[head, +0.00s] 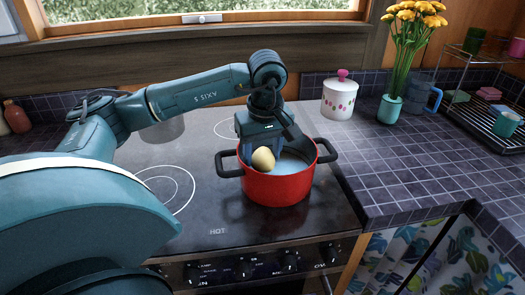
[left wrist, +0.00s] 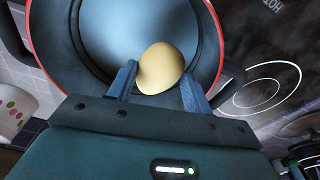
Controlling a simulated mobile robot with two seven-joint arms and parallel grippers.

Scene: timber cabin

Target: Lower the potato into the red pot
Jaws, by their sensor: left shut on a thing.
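The red pot (head: 277,188) stands on the black glass stove top, with a dark handle on each side. The yellowish potato (head: 263,159) is at the pot's mouth, near its front left rim. My left gripper (head: 262,150) reaches down over the pot and is shut on the potato. In the left wrist view the potato (left wrist: 160,68) sits between the two blue fingers, with the pot's pale inside (left wrist: 105,35) behind it. How far the potato is above the pot's bottom cannot be told. My right gripper is not in view.
The stove top (head: 215,215) has ring markings and front knobs. A white jar with a pink lid (head: 339,97), a vase of yellow flowers (head: 390,108) and a blue mug (head: 422,95) stand on the tiled counter. A wire rack (head: 490,120) is at right.

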